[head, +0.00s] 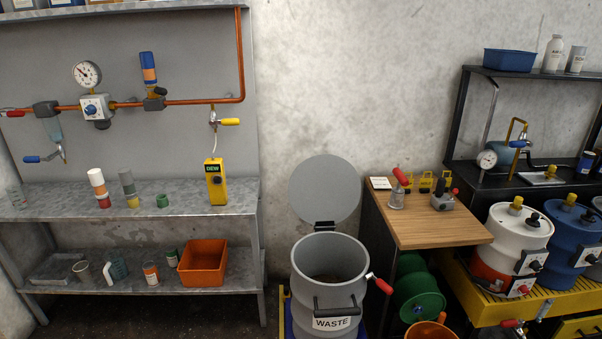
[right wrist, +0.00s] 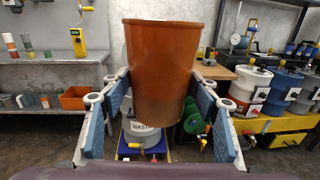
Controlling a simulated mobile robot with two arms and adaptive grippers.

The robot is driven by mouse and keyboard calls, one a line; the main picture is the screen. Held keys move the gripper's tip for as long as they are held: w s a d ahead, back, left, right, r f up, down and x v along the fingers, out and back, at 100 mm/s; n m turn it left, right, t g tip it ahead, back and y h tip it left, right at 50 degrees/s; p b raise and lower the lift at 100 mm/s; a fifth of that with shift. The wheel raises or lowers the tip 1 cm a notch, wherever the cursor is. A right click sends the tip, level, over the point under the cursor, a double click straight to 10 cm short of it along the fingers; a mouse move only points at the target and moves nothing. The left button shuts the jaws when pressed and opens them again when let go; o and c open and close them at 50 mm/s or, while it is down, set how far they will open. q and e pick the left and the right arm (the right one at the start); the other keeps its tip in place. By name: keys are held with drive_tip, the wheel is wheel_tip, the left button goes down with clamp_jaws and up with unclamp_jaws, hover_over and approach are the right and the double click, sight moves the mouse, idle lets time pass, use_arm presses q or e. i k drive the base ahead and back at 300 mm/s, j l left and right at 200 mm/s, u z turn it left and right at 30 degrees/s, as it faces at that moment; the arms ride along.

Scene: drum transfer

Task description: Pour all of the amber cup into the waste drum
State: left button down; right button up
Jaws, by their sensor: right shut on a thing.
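The amber cup (right wrist: 161,65) is upright between the blue pads of my right gripper (right wrist: 160,110) in the right wrist view. My right gripper is shut on it. Its contents are hidden from that view. An orange rim at the bottom edge of the head view looks like the same cup (head: 428,330). The cup is to the right of the drum in the head view. My left gripper is not in view.
A wooden bench (head: 428,222) stands right of the drum, with green reels (head: 416,294) below it. A red-handled valve (head: 380,285) sticks out from the drum's right side. Metal shelves (head: 150,268) are at left, and white and blue drums on a yellow stand (head: 555,309) at right.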

sight(329, 285)
drive_tip(key=i+j+u, duration=0.1)
drive_tip(key=i, duration=1.4)
